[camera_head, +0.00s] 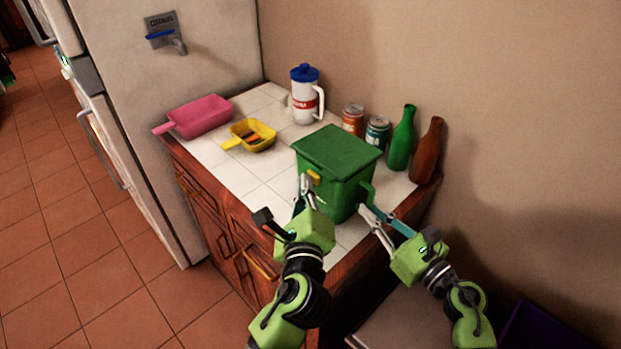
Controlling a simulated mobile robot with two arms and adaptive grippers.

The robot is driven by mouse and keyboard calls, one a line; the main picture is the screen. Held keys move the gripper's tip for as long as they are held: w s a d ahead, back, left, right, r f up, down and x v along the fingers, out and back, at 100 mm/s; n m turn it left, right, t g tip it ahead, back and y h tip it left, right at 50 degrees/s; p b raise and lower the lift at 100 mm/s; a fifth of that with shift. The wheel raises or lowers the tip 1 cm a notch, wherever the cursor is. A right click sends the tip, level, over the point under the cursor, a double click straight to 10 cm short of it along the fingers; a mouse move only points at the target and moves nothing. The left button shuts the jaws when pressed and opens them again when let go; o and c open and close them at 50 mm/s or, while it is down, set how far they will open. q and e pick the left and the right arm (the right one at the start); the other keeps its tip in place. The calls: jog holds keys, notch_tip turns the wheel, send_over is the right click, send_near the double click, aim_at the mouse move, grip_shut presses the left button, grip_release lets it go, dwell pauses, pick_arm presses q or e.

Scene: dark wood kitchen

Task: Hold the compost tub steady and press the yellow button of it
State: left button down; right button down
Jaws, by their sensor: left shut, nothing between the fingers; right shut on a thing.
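The green compost tub (335,150) stands upright on the white tiled counter, near its front right part, with its lid down. The yellow button (314,176) is on the tub's front side, just below the lid. My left gripper (304,182) is shut and empty, its fingertips at the tub's front, close beside the button; I cannot tell whether they touch it. My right gripper (364,208) is shut on the tub's green handle (367,192), at the tub's right side. The gripper fingers hide part of the tub's lower front.
A pink scoop (200,116) and a yellow scoop (250,135) lie to the left. A white jug (304,100), two cans (352,120), a green bottle (401,140) and a brown bottle (427,152) stand behind and right. The counter's front left tiles are clear.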

pick_arm(q)
jog(key=shift+w+d, duration=0.15)
jog(key=shift+d, duration=0.05)
pick_arm(e)
jog(key=shift+f, duration=0.1)
pick_arm(q)
jog(key=shift+a, duration=0.1)
jog(key=shift+s+a, duration=0.6)
jog(key=shift+s, duration=0.15)
jog(key=s+a, duration=0.3)
jog(key=shift+s+a, duration=0.25)
jog(key=shift+s, duration=0.1)
dwell(0.8)
jog(key=shift+w, duration=0.1)
pick_arm(e)
jog(key=c, duration=2)
grip_release()
jog(key=shift+c, duration=0.2)
